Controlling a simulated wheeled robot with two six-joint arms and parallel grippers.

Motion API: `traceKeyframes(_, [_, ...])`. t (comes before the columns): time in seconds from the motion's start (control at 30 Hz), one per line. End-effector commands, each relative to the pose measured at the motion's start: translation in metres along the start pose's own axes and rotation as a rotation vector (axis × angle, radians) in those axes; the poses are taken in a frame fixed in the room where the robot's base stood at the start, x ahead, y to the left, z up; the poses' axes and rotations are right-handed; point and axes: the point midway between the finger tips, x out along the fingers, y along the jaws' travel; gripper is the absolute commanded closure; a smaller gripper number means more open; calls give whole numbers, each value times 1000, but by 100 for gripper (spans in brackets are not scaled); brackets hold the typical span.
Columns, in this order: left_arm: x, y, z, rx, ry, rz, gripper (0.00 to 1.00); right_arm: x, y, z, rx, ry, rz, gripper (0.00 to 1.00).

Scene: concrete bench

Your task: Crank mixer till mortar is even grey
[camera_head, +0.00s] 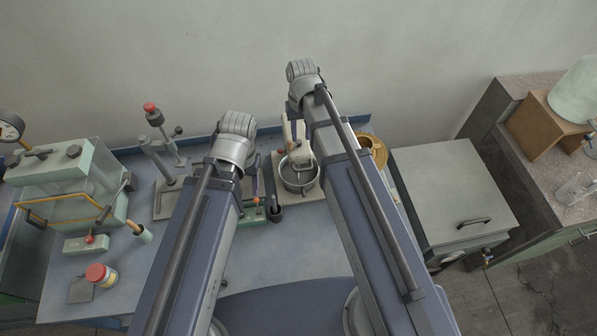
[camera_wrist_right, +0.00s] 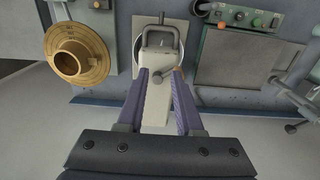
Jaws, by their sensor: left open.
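The mixer has a cream body (camera_head: 297,138) and a round metal bowl (camera_head: 298,179) at the back middle of the bench. In the right wrist view its cream body (camera_wrist_right: 157,112) stands between the purple fingers of my right gripper (camera_wrist_right: 161,74). The mortar's colour cannot be made out.
A green control box (camera_head: 254,215) sits in front of my left gripper. A brass ring-shaped vessel (camera_head: 372,151) stands right of the mixer, beside a large grey lidded tank (camera_head: 450,190).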

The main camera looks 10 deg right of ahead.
Motion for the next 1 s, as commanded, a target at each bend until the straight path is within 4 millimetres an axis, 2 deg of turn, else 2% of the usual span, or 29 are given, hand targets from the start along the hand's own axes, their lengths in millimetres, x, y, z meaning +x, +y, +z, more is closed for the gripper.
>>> traceKeyframes(0.07, [-10,-1,1,0,0,0,38,-11,0,0,0,0,0,65])
traceKeyframes(0.33, [-12,-1,1,1,-3,1,38,-12,1,0,0,0,0,65])
traceKeyframes(0.47, [-20,-2,2,0,-3,1,38,-20,1,0,0,0,0,65])
traceKeyframes(1.0, [-72,-6,5,-25,-5,4,38,-73,1,0,0,0,0,65])
